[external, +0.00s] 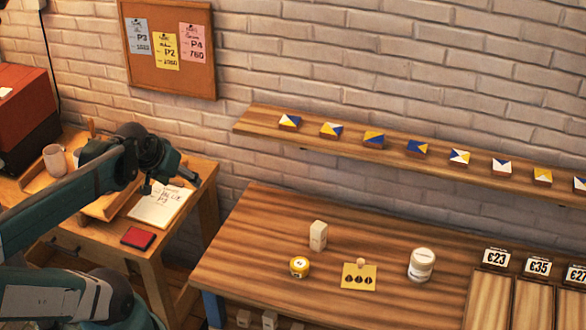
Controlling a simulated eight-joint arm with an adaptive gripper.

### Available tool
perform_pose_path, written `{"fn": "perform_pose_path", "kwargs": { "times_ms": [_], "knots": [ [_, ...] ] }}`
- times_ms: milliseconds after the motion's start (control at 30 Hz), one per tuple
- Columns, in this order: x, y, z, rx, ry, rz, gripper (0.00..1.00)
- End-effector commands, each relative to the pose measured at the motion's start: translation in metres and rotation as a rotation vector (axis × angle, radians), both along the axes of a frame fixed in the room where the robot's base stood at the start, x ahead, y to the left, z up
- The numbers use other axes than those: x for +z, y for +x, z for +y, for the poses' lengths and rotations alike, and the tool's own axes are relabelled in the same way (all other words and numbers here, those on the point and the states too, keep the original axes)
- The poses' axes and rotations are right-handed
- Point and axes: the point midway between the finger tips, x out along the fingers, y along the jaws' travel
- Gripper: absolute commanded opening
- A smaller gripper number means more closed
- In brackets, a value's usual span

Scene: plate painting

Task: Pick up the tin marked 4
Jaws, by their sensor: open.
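A small round yellow tin (299,267) with a pale top stands on the striped wooden table; its mark is too small to read for certain. A white lidded jar (421,265) stands farther right on the same table, and I cannot make out a number on it. My gripper (168,184) is open and empty, above the smaller desk at the left. It is well to the left of the yellow tin and higher, over an open notebook (158,206).
A cream block (318,235) stands just behind the yellow tin. A tan card (358,277) with dark marks and a small knob lies between tin and jar. Price signs (497,258) and wooden trays are at right. A shelf (260,120) of painted tiles runs above the table.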

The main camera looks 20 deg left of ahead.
Motion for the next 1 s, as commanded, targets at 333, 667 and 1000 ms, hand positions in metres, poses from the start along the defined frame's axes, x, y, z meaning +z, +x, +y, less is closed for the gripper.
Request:
{"fn": "perform_pose_path", "kwargs": {
  "times_ms": [333, 667, 1000],
  "knots": [
    [0.000, 0.000, 0.000, -0.002, 0.001, 0.001, 0.52],
    [-0.005, 0.012, -0.013, -0.072, 0.028, 0.033, 0.52],
    [-0.019, 0.036, -0.046, -0.245, 0.095, 0.106, 0.52]
  ]
}}
